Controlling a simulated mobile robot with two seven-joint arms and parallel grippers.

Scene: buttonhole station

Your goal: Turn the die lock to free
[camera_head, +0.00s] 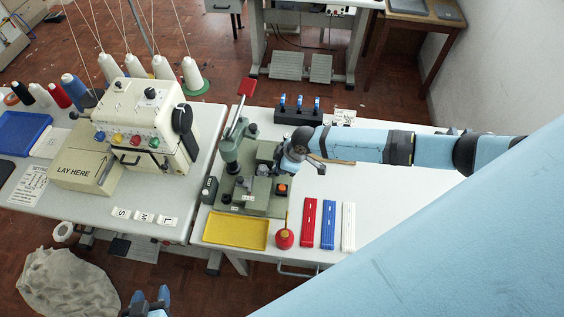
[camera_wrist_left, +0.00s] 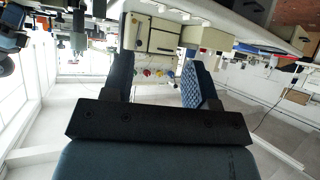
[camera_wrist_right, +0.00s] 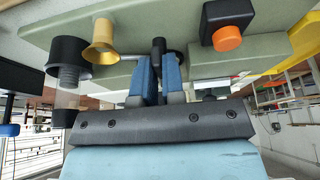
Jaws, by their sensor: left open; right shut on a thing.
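The green press (camera_head: 230,150) with a red-topped lever (camera_head: 246,88) stands on the white table on a green base. My right gripper (camera_head: 283,160) reaches it from the right; its fingertips are hard to see there. In the right wrist view, my right gripper (camera_wrist_right: 159,75) is shut on a small black upright handle (camera_wrist_right: 158,47) on the green base, which I take to be the die lock. Any lock marking is not readable. My left gripper (camera_head: 150,296) is open and empty at the bottom left, away from the press; its spread fingers show in the left wrist view (camera_wrist_left: 160,85).
Beside the handle are a brass funnel (camera_wrist_right: 101,45), a black-topped cylinder (camera_wrist_right: 68,58) and an orange button (camera_wrist_right: 228,38). A yellow tray (camera_head: 236,243), a red oil can (camera_head: 284,239) and red, blue and white strips stand in front. A cream machine (camera_head: 150,120) is at left.

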